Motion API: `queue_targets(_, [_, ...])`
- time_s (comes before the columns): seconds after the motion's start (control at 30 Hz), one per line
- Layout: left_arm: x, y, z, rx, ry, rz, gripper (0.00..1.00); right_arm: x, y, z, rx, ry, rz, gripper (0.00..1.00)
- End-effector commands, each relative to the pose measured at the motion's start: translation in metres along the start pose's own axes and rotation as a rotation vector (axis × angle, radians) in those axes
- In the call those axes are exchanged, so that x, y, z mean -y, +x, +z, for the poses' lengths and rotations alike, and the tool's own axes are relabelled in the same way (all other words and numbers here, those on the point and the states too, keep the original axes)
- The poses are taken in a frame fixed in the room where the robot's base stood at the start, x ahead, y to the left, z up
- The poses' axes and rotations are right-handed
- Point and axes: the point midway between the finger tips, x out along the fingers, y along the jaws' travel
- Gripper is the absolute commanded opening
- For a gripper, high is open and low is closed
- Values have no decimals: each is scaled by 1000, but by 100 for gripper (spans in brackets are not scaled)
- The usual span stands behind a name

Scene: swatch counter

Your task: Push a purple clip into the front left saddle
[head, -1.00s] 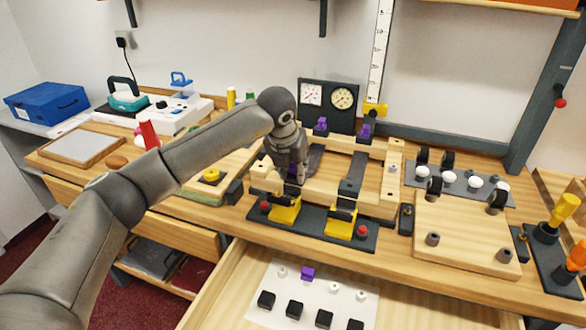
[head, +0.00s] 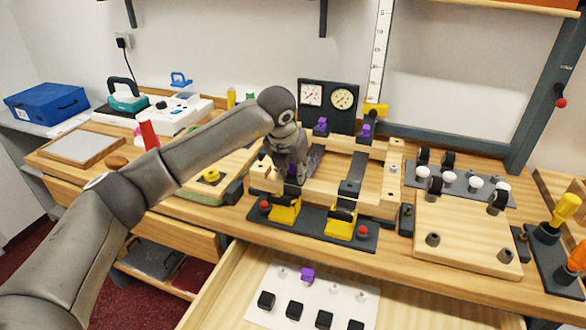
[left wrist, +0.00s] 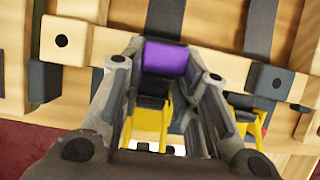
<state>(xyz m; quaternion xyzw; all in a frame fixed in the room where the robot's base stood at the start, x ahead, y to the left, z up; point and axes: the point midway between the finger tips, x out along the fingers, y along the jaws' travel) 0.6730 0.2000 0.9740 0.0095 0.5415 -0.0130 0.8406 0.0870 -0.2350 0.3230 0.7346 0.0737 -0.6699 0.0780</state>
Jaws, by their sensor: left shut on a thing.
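My left gripper (head: 290,174) is over the front left corner of the wooden frame (head: 322,188). In the left wrist view the left gripper (left wrist: 168,70) is shut on a purple clip (left wrist: 165,57), which sits between its fingertips in line with the left dark strap (left wrist: 165,15). The front left saddle is hidden by the clip and fingers, so I cannot tell whether the clip touches it or is seated. The front right saddle (head: 349,188) is a dark block with no purple clip on it. My right gripper is not in view.
Two purple clips (head: 321,125) (head: 365,131) stand at the frame's back rail. Another purple clip (head: 307,274) lies in the open drawer among black and white pieces. Yellow clamps (head: 285,211) stand in front of the frame. Gauges (head: 328,96) are behind it.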

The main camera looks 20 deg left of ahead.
Motion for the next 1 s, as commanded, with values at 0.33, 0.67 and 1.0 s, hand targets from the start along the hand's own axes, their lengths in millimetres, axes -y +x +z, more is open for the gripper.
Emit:
queue_targets(0.33, [0, 6, -3, -4, 0, 1, 14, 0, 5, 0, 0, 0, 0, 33])
queue_targets(0.67, [0, 8, -5, -9, 1, 2, 54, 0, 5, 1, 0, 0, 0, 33])
queue_targets(1.0, [0, 7, -4, -6, 0, 1, 68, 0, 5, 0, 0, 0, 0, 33])
